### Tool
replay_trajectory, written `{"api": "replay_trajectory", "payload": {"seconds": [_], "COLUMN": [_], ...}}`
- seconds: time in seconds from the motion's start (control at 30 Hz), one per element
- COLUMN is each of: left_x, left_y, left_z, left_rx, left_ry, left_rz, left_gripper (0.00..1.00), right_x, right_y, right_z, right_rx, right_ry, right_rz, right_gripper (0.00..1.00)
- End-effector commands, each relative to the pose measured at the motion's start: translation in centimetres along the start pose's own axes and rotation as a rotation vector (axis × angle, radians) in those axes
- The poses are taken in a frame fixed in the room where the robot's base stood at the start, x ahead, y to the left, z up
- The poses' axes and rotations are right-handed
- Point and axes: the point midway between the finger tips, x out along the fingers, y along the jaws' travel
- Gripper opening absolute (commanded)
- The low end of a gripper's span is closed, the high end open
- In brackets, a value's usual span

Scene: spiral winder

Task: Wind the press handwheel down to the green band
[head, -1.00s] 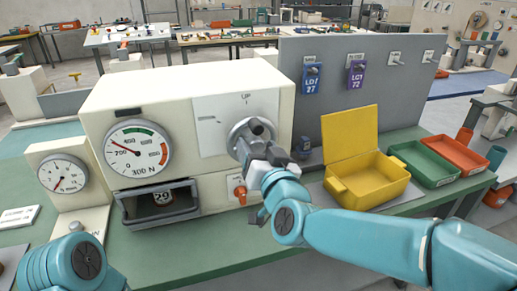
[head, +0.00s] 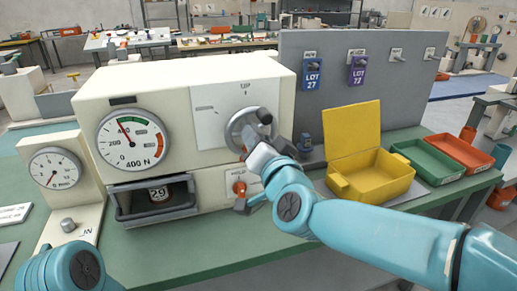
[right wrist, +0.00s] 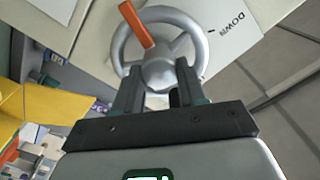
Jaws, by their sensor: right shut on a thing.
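The press (head: 185,85) is a cream box with a round dial (head: 133,142). The dial has a green band at the top, a red band at right and a red needle pointing up-left, near the green band's left end. The silver handwheel (head: 233,128) is on the right of the press front, below the word UP. My right gripper (head: 259,150) is shut on the handwheel at its lower right. In the right wrist view my right gripper's fingers (right wrist: 159,92) straddle the hub of the handwheel (right wrist: 188,22). My left gripper is out of view.
A smaller dial (head: 55,170) stands at left. An open drawer (head: 157,215) holding a weight is below the press. An orange knob (head: 239,187) sits beneath the handwheel. A yellow box (head: 372,190), a green tray (head: 428,170) and an orange tray (head: 459,155) stand to the right.

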Motion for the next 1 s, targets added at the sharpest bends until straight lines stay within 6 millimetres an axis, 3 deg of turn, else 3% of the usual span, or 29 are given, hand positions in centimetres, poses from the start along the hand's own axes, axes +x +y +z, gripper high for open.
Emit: {"api": "replay_trajectory", "payload": {"seconds": [0.3,0.83,0.87,0.9,0.93,1.0], "left_x": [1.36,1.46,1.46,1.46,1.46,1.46], "left_y": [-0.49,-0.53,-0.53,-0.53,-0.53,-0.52], "left_z": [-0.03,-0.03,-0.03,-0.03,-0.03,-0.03], "left_rx": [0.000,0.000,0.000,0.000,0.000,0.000], "left_ry": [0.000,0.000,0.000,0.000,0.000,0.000], "left_rz": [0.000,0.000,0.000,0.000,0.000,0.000], "left_gripper": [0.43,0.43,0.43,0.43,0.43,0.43], "right_x": [-0.02,-0.01,-0.01,0.00,0.00,0.00], "right_y": [0.09,0.04,0.04,0.04,0.04,0.04], "right_z": [0.08,-0.02,-0.02,-0.02,-0.02,-0.02], "right_rx": [0.133,0.161,0.161,0.161,0.161,0.160], "right_ry": [0.000,0.000,0.000,0.000,0.000,0.000], "right_rz": [-0.001,0.000,0.000,0.000,0.000,0.000], "right_gripper": [0.10,0.10,0.47,0.60,0.66,0.66]}}
